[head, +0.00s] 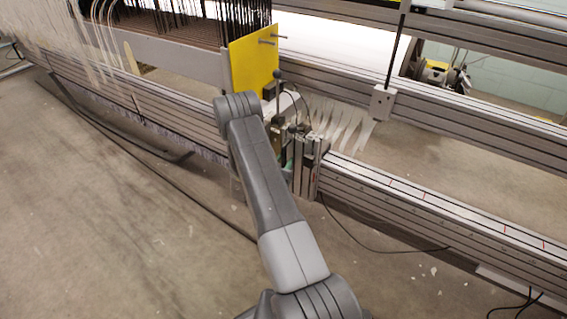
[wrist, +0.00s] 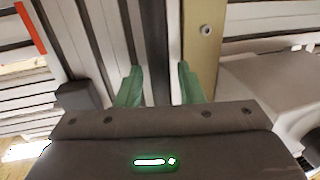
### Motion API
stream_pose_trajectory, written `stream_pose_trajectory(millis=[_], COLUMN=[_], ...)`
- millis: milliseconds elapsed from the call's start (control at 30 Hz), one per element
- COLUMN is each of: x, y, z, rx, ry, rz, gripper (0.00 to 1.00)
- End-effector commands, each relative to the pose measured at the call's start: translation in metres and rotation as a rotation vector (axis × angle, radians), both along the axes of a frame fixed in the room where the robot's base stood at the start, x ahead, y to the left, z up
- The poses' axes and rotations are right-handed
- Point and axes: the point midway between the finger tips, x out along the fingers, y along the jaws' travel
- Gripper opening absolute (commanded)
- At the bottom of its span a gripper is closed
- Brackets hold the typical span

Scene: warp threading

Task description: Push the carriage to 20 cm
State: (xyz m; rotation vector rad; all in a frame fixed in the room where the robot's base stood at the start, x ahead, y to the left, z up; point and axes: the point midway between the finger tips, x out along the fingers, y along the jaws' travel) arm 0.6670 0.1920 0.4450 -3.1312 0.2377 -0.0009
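The carriage (head: 308,165), a grey metal block with dark fittings and cables, sits on the long grey rail at the picture's centre. My arm hides part of its left side. In the wrist view my gripper (wrist: 160,82) has its two green fingers apart. A dark upright bar (wrist: 155,45) shows between and beyond them; I cannot tell whether they touch it. In the head view only a little green of my gripper (head: 287,156) shows, close against the carriage. The rail's top (head: 450,205) carries small red marks to the right of the carriage.
A yellow plate (head: 253,65) stands behind the carriage, by a frame of dark hanging wires. Pale strips (head: 345,122) fan out right of it, near a small grey box (head: 382,102). Black cables lie on the floor (head: 100,230). The rail right of the carriage looks clear.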

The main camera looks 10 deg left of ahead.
Motion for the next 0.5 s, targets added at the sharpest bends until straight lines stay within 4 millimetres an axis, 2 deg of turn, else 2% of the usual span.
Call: stream_pose_trajectory(millis=[167, 333, 500], x=[-0.0001, -0.0004, -0.0005], y=[0.0, 0.0, -0.0001], z=[0.0001, -0.0001, -0.0002], rx=[0.0, 0.0, 0.0], ry=[0.0, 0.0, 0.001], rz=[0.0, 0.0, -0.001], gripper=[0.34, 0.01, 0.0])
